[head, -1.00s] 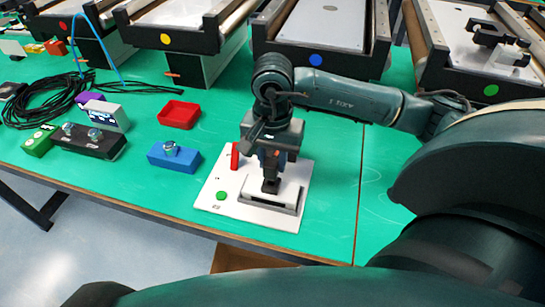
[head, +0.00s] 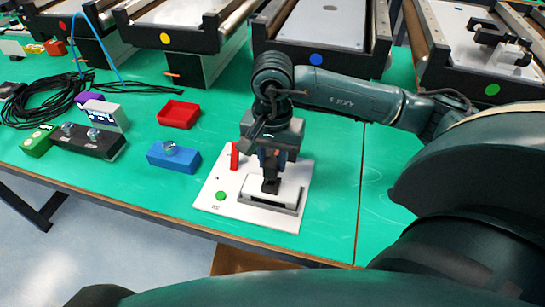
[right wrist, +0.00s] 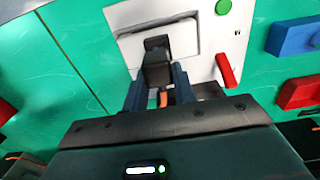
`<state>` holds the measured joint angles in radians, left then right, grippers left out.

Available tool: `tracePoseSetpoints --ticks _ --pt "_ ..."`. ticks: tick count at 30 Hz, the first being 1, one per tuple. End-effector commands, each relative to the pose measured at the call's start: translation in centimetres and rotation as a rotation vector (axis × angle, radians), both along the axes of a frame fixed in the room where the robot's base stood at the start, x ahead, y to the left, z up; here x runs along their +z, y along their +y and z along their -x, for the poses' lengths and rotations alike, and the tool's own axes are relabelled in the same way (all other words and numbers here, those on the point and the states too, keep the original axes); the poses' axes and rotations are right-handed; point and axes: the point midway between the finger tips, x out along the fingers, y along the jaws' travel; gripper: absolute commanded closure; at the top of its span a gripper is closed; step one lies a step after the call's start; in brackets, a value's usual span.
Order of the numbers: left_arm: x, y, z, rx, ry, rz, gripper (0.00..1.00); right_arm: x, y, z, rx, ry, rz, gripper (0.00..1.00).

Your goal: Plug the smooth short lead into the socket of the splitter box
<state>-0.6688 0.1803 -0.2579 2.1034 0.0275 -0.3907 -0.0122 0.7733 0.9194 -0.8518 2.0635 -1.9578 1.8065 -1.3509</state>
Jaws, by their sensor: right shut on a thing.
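My right gripper (head: 272,165) points down over a white panel (head: 222,175) on the green table. It is shut on a black block-like piece (right wrist: 157,65) with a short orange part (right wrist: 163,99) below it in the right wrist view; this looks like the lead's plug. The black piece meets or hovers just above a pale block (head: 285,193) with a dark lower edge on the panel. I cannot tell whether it is seated there, or whether this block is the splitter box. The socket is hidden. My left gripper is not in view.
The panel also bears a red bar (head: 235,156) and a green button (head: 221,196). A blue box (head: 175,158), a red tray (head: 179,114) and a black box (head: 85,142) stand to the left. Coiled black cable (head: 45,105) lies further left. Conveyors (head: 320,35) line the back.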

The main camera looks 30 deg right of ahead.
Motion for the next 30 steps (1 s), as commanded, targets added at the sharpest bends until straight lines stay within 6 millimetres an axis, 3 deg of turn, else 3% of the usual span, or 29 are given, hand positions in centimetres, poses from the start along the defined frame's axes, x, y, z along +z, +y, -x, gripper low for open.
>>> tracePoseSetpoints --ticks 30 --pt "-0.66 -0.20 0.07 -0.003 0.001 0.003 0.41 0.00 -0.03 -0.03 0.000 0.000 0.000 0.96"
